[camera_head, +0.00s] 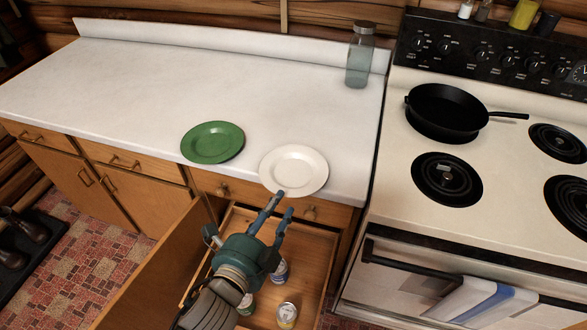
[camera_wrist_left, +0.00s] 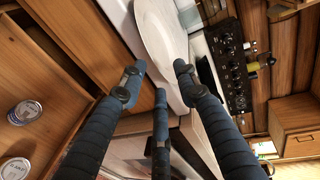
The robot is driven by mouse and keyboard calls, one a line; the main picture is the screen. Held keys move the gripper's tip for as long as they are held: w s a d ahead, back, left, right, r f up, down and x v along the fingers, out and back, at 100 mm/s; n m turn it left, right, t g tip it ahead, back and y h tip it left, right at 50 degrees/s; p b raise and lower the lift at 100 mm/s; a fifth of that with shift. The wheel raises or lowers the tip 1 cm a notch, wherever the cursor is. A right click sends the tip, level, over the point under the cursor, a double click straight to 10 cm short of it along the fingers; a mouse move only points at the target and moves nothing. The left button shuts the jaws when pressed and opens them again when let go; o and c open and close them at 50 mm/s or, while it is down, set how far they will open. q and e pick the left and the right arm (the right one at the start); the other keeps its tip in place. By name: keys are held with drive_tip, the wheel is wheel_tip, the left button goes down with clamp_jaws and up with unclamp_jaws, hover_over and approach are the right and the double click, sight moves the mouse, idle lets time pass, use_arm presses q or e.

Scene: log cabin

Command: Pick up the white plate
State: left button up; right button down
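The white plate (camera_head: 294,168) lies flat on the white counter at its front edge, and its near rim reaches or slightly overhangs that edge. It also shows in the left wrist view (camera_wrist_left: 163,35), beyond the fingertips. My left gripper (camera_head: 284,203) is just below and in front of the plate's near rim, over the open drawer area. Its blue fingers are spread apart with nothing between them. The spread fingers also show in the left wrist view (camera_wrist_left: 157,77). I cannot tell whether a fingertip touches the rim. My right gripper is not in view.
A green plate (camera_head: 212,142) lies just left of the white one. A glass jar (camera_head: 359,56) stands at the counter's back right. The stove (camera_head: 405,215) with a black pan (camera_head: 446,110) is to the right. Cans (camera_head: 287,314) stand in the open drawer or cabinet below.

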sight(286, 194)
use_arm(q)
drive_tip(key=shift+p+x, duration=0.65)
drive_tip(key=shift+x, duration=2.4)
drive_tip(key=shift+f, duration=0.1)
clamp_jaws()
